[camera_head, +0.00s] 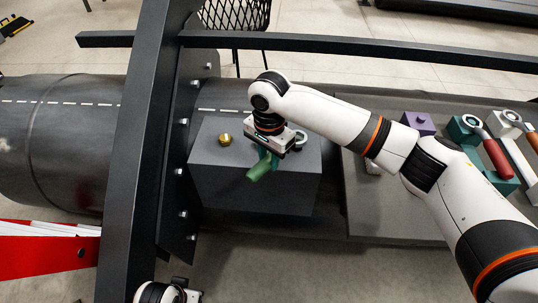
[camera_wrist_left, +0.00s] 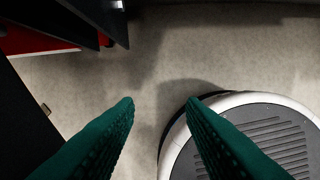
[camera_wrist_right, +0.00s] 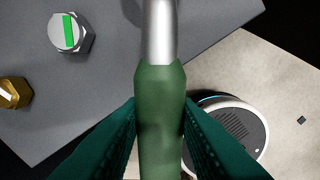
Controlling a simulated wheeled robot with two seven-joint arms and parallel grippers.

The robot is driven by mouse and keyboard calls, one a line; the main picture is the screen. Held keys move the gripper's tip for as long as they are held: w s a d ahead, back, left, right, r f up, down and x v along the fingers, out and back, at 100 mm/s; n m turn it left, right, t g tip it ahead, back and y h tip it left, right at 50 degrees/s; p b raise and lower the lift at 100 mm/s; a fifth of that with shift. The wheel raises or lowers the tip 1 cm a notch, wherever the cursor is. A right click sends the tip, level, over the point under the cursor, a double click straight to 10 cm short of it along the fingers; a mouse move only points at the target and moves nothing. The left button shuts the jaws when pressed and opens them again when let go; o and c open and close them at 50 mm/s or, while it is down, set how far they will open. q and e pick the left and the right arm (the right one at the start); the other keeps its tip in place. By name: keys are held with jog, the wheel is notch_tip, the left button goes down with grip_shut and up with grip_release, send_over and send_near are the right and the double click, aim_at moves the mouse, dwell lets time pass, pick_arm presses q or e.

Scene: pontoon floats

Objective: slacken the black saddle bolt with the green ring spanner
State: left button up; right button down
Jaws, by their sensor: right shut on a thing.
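My right gripper (camera_head: 270,152) is shut on the green ring spanner (camera_head: 259,170) by its handle, over the dark grey block. In the right wrist view the green handle (camera_wrist_right: 160,115) lies between the fingers and its silver shank runs out of the top. The ring end (camera_head: 300,137) shows right of the gripper in the head view; whether it sits around a bolt I cannot tell. I cannot make out the black saddle bolt. A brass bolt (camera_head: 225,139) and a silver bolt with a green stripe (camera_wrist_right: 70,33) stand left of the spanner. My left gripper (camera_wrist_left: 160,103) is open and empty.
The grey block (camera_head: 255,190) stands beside a dark upright frame (camera_head: 145,130). On the right, a grey board (camera_head: 385,215) carries a purple block (camera_head: 418,123) and a red-handled spanner (camera_head: 497,158) on a teal holder. A red-and-white object (camera_head: 50,250) lies lower left.

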pick_arm(q)
jog(key=shift+f+p, duration=0.4)
jog(key=shift+f, duration=1)
pick_arm(e)
jog(key=shift+f, duration=0.15)
pick_arm(q)
jog(key=shift+f, duration=0.2)
jog(key=shift+s, duration=0.15)
pick_arm(e)
jog(key=shift+p, duration=0.7)
pick_arm(q)
notch_tip(320, 180, down, 6)
jog(key=s, duration=0.2)
jog(key=shift+a+f+g, duration=0.15)
jog(key=shift+g, duration=0.15)
dwell(0.5)
